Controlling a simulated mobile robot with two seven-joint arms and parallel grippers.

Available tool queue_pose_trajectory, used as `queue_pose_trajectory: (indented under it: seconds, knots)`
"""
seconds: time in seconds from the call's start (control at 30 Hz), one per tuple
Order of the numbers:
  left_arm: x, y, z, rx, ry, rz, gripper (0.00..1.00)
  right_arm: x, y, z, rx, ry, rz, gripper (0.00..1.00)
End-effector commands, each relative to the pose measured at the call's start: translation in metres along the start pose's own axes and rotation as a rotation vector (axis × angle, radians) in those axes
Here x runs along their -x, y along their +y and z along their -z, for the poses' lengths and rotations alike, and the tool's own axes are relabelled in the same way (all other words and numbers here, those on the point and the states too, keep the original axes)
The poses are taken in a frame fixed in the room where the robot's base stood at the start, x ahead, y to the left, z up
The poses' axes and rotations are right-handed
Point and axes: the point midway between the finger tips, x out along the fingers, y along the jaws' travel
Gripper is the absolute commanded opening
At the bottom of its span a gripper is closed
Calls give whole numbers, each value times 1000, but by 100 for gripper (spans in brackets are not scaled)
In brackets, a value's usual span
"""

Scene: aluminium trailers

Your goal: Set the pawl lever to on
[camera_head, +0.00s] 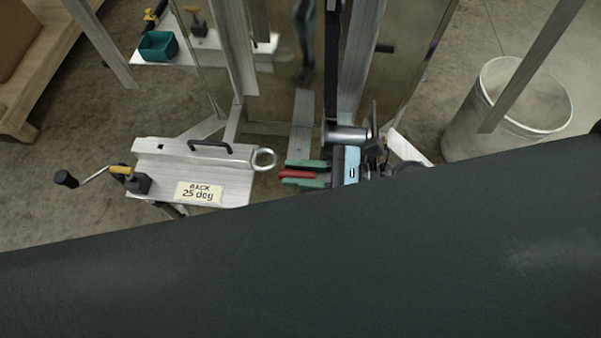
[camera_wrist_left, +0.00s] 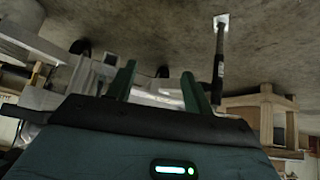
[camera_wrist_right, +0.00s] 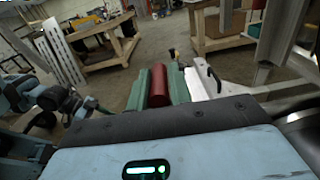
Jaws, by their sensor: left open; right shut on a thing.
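A short red grip (camera_head: 297,174), which looks like the handle of the pawl lever, lies between the green fingers of my right gripper (camera_head: 303,174). In the right wrist view the red grip (camera_wrist_right: 159,86) stands between both fingers of my right gripper (camera_wrist_right: 158,90), which is shut on it. The rest of the lever and any on or off mark are hidden. My left gripper (camera_wrist_left: 158,88) is open, its two green fingers wide apart with nothing held between them. Its fingers do not show in the head view.
A metal plate (camera_head: 161,160) labelled "RACK 25 deg" lies left of the red grip, with a black handle, a ring (camera_head: 264,159) and a crank (camera_head: 66,179). A metal drum (camera_head: 346,134) is close behind my right gripper. A whitish bin (camera_head: 470,128) stands at right.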

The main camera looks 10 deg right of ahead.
Motion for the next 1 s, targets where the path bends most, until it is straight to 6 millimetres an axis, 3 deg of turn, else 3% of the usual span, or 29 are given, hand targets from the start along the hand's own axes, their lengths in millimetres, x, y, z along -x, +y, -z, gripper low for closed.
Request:
queue_pose_trajectory:
  seconds: [0.17,0.4,1.0]
  knots:
    - [8,0,11,-3,17,2,52,0,-11,-11,-115,0,-1,0]
    - [12,0,10,-5,13,2,52,0,-28,-17,-300,1,-1,0]
    - [8,-1,8,-5,12,2,52,0,-52,-20,-294,3,2,0]
